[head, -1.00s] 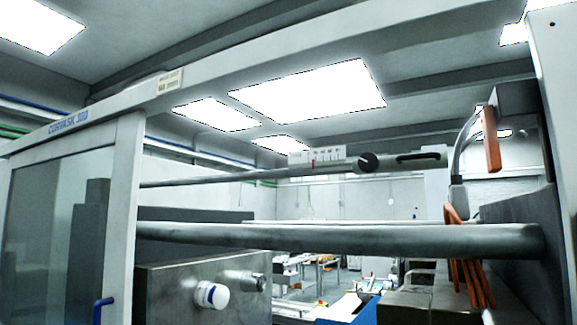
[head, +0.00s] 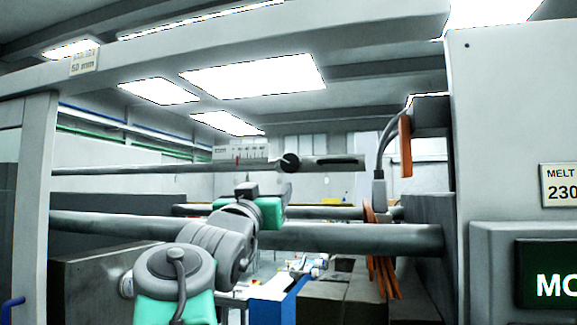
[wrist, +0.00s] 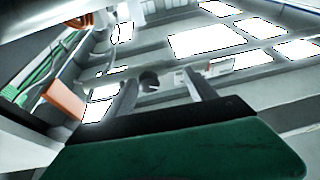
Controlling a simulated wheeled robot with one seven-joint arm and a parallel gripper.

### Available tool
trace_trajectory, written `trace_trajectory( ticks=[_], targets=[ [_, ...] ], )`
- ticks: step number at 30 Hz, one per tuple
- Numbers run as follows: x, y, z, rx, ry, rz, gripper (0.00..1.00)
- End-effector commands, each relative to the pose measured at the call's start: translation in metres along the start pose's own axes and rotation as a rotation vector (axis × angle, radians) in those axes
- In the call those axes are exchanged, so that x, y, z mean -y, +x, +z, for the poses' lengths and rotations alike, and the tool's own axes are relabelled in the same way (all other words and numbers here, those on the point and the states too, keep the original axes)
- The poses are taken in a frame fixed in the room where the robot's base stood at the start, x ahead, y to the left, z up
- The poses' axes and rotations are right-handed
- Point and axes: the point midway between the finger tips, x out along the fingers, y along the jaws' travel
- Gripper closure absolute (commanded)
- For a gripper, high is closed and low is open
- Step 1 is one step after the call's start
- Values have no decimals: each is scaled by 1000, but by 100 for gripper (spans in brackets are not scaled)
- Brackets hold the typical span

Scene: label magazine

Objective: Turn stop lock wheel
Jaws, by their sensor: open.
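The stop lock wheel is a round black knob (head: 290,162) on a grey horizontal rod (head: 335,163), between a small white scale plate (head: 240,153) and a dark slot in the rod. In the wrist view the knob (wrist: 149,82) appears between my two grey fingers, nearer the left one. My gripper (wrist: 162,78) is open and empty, with a visible gap between the fingers and the knob. In the head view my arm reaches up from below, its end just below and left of the knob; the fingers are hard to make out there.
A thick grey bar (head: 350,237) runs across below the rod, close behind or beside my arm. An orange block (head: 405,146) and orange strips (head: 382,260) hang at the right. A white machine panel (head: 505,115) bounds the right side.

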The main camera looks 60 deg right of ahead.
Motion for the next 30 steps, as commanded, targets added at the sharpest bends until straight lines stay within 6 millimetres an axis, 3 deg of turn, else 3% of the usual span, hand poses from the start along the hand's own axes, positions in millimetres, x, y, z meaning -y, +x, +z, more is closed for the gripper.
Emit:
trace_trajectory(
  ticks=[1, 3, 16, 26, 30],
  targets=[
    [-16, 4, -15, -31, -3, 41, 35],
    [-28, 7, -26, -57, -6, 72, 35],
    [-35, 76, -34, -60, -5, 75, 35],
    [-34, 81, -32, -61, -3, 72, 35],
    [-34, 81, -32, -61, -3, 72, 46]
  ],
)
